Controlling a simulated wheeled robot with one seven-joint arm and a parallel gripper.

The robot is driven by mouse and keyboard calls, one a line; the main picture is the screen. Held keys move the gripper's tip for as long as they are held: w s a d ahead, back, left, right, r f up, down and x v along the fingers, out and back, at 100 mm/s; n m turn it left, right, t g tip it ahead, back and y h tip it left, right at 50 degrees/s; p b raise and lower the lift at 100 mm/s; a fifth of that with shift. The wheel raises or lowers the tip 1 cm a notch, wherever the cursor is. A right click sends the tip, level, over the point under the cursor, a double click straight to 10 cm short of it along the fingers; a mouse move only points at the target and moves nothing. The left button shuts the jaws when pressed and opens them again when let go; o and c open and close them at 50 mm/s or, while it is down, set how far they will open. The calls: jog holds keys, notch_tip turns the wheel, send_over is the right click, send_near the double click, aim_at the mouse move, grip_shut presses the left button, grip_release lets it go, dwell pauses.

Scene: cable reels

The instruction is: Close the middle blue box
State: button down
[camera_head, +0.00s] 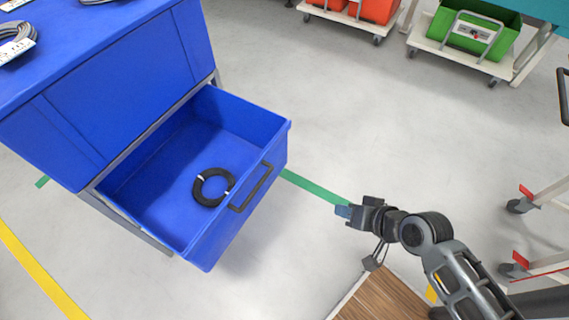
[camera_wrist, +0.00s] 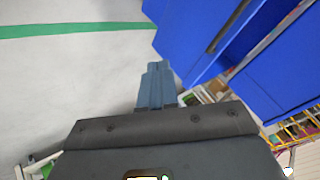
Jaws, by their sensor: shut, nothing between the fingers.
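The blue box (camera_head: 207,251) is a drawer pulled well out of the blue cabinet (camera_head: 122,93) in the head view. It has a dark bar handle (camera_head: 251,188) on its front. A coil of black cable (camera_head: 198,189) lies inside it. My gripper (camera_head: 343,211) is to the right of the drawer front, apart from it, with its fingers shut and empty. In the wrist view my gripper's fingers (camera_wrist: 157,72) are together, and blue panels (camera_wrist: 205,30) show beyond and to the right of them. Which blue panel is the drawer there is hard to tell.
Cable coils lie on the cabinet top. A wooden-topped surface (camera_head: 384,297) is below my arm. Carts with red bins (camera_head: 375,9) and a green bin (camera_head: 474,27) stand at the back. Wheeled racks stand at the right. Grey floor between drawer and gripper is clear.

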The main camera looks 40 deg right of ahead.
jog(key=w+d+r+m+y+p, duration=0.25)
jog(key=w+d+y, duration=0.2)
jog(key=w, duration=0.65)
jog(key=w+r+x, duration=0.1)
jog(key=x, duration=1.1)
jog(key=shift+w+a+m+b, duration=0.15)
jog(key=shift+w+m+b, duration=0.2)
jog(key=shift+m+b, duration=0.1)
jog(key=shift+w, duration=0.1)
jog(key=w+a+b, duration=0.3)
jog(key=w+b, duration=0.2)
jog(key=w, duration=0.5)
jog(key=w+a+b, duration=0.2)
jog(key=w+b, duration=0.3)
jog(key=w, duration=0.6)
jog(key=w+a+b, duration=0.3)
jog(key=w+b, duration=0.3)
jog(key=w, duration=0.4)
jog(key=shift+w+a, duration=0.35)
jog(key=shift+w, duration=0.05)
